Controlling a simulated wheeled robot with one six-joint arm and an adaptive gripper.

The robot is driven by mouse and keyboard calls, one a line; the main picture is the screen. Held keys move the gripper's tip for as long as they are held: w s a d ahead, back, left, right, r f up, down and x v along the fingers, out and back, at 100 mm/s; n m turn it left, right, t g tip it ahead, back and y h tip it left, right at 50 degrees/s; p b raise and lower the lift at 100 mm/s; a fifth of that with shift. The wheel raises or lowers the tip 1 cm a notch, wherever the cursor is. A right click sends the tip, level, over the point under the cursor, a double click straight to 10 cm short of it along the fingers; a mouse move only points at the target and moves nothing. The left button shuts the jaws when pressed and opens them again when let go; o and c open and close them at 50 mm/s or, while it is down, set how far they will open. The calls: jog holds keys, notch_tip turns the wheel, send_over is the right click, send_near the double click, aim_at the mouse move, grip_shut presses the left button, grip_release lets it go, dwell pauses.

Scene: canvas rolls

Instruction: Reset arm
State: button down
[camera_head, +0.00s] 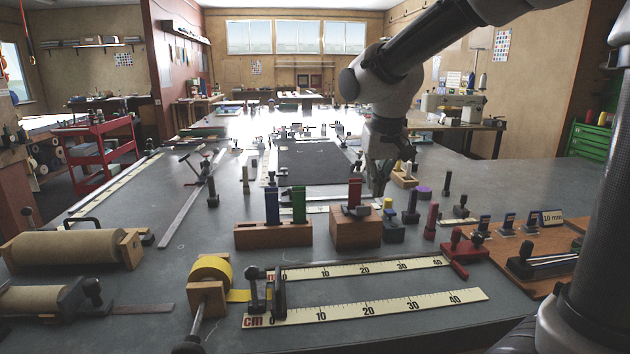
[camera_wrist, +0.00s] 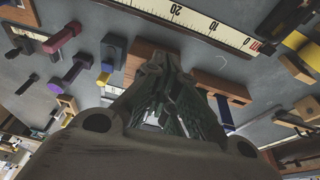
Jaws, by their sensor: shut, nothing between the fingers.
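My gripper (camera_head: 379,188) hangs at the end of my arm over the work table, pointing down, just behind the right wooden block. It is shut and empty. In the wrist view my gripper (camera_wrist: 152,118) fills the lower middle, with its fingers together. A wooden block (camera_head: 355,230) with a red-handled tool in it stands just in front of it. The left wooden block (camera_head: 273,235) holds a blue and a green upright piece. The fingertips' height above the table is hard to tell.
Two cm rulers (camera_head: 390,306) lie at the front, beside a yellow tape roll (camera_head: 210,270). Canvas rolls (camera_head: 65,248) lie on the left. A dark mat (camera_head: 315,165) lies behind. Small tools crowd around the gripper; a wooden board (camera_head: 535,270) with clamps is at right.

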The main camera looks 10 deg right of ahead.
jog(key=s+d+t, duration=0.1)
jog(key=s+d, duration=0.6)
jog(key=s, duration=0.5)
jog(key=s+d, duration=0.7)
jog(key=s, duration=0.4)
notch_tip(320, 180, up, 7)
send_over(359, 209)
jog(key=s+d, duration=0.1)
jog(key=shift+t, duration=0.3)
jog(key=x, duration=1)
jog(key=shift+f, duration=0.2)
jog(key=shift+s+f, duration=0.25)
jog(key=shift+f, duration=0.2)
jog(key=shift+s+f, duration=0.25)
jog(key=shift+f, duration=0.25)
jog(key=shift+s+f, duration=0.2)
jog(key=shift+f, duration=0.4)
